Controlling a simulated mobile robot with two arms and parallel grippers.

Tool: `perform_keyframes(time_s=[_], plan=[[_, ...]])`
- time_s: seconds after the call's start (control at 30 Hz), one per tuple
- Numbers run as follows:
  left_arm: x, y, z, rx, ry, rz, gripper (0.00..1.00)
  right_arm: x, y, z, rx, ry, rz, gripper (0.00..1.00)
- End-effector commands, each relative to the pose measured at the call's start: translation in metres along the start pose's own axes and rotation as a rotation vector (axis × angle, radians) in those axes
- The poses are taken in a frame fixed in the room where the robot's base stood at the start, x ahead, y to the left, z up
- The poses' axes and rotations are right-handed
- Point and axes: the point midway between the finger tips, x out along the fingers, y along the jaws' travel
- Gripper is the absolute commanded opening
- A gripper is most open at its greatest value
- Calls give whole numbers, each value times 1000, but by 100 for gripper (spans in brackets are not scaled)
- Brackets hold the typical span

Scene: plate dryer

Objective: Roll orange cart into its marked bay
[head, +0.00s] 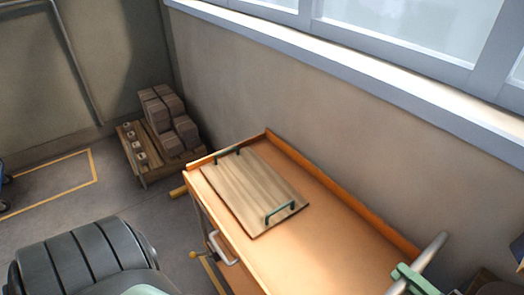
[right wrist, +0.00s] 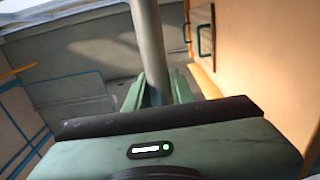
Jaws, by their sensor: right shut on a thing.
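The orange cart (head: 340,222) stands along the wall under the window, and its top fills the right of the right wrist view (right wrist: 232,65). A grey handle bar (head: 432,250) rises at its near right corner. My right gripper (head: 408,277) is shut on this bar, with green fingers either side of it in the right wrist view (right wrist: 157,92). A yellow floor outline (head: 94,168) lies at the left; blue floor lines (right wrist: 70,73) show in the right wrist view. I cannot tell which marks the cart's bay. My left gripper is not in view.
A wooden board with green handles (head: 250,185) lies on the cart. A low wooden pallet (head: 135,150) with stacked brown blocks (head: 165,115) stands beyond its far end. Open floor (head: 130,205) lies left of the cart. Something blue (head: 5,180) is at the left edge.

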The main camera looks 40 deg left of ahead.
Motion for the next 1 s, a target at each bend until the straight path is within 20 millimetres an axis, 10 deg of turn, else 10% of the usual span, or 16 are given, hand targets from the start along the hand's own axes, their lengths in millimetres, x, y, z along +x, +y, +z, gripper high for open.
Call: perform_keyframes(time_s=[0.13, 0.17, 0.27, 0.77, 1.0], plan=[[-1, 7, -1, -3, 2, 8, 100, 1, 8, 1, -5, 0, 13, 0], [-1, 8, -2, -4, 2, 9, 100, 1, 7, 1, -5, 0, 13, 29], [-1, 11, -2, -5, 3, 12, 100, 1, 6, 1, -5, 0, 10, 51], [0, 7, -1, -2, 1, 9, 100, -2, 0, 0, 0, 0, 0, 51], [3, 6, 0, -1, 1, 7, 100, -32, -2, 0, 0, -1, -4, 51]])
